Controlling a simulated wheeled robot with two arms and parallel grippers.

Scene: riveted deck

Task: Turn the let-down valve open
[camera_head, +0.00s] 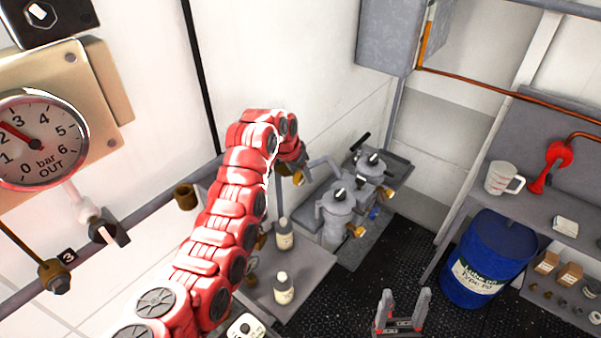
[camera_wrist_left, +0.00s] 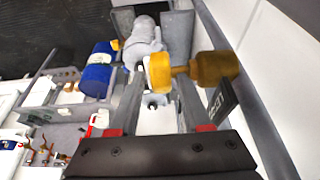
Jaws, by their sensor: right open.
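A brass valve body (camera_wrist_left: 213,68) with a round yellow knob (camera_wrist_left: 160,72) shows in the left wrist view. The knob lies between the two fingers of my left gripper (camera_wrist_left: 158,88), which stand apart. A gap shows at the left finger; contact on the right is hard to judge. A dark label, partly readable, is beside the brass body. In the head view my red left arm reaches to the middle and its folded end hides the left fingers and most of the valve. My right gripper (camera_head: 403,312) is open and empty at the bottom.
A pressure gauge marked bar OUT (camera_head: 38,142) reads a little above 2. Grey pump units (camera_head: 338,210) stand behind my left arm. Two bottles (camera_head: 284,288) stand on a grey bench. A blue drum (camera_head: 487,255) and a shelf with a jug (camera_head: 503,178) are at right.

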